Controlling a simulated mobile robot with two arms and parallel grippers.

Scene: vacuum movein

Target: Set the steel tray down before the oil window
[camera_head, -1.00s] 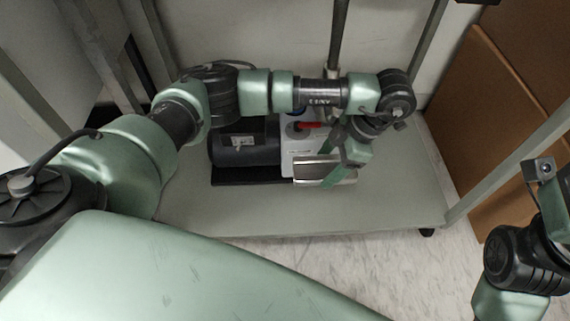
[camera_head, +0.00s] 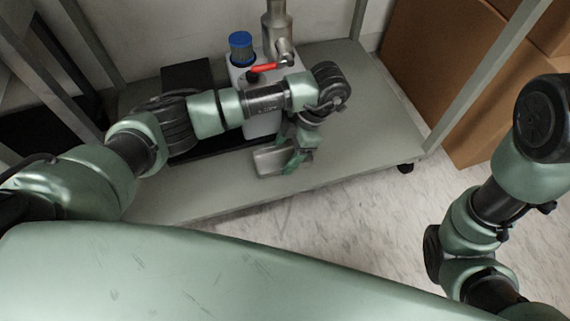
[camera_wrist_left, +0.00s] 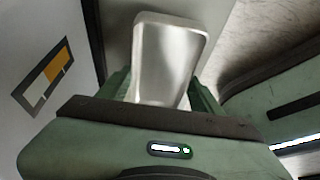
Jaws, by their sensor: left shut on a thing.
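The steel tray (camera_head: 272,161) is a small shiny metal pan, also in the wrist view (camera_wrist_left: 168,60). My left gripper (camera_head: 291,161) is shut on its near edge; its green fingers flank the tray in the wrist view (camera_wrist_left: 162,92). The tray is at the front of the white pump housing (camera_head: 262,122), low over the shelf; I cannot tell whether it touches. The oil window (camera_wrist_left: 43,77), an amber and pale rectangle in a dark frame, is on the white face left of the tray. My left arm hides part of the pump. My right gripper is out of view.
The pump stands on a grey wheeled shelf (camera_head: 345,160) between metal posts. A blue cap (camera_head: 240,39), a red lever (camera_head: 267,67) and a metal pipe (camera_head: 276,20) rise by it. Cardboard boxes (camera_head: 440,70) stand at right. The shelf right of the tray is clear.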

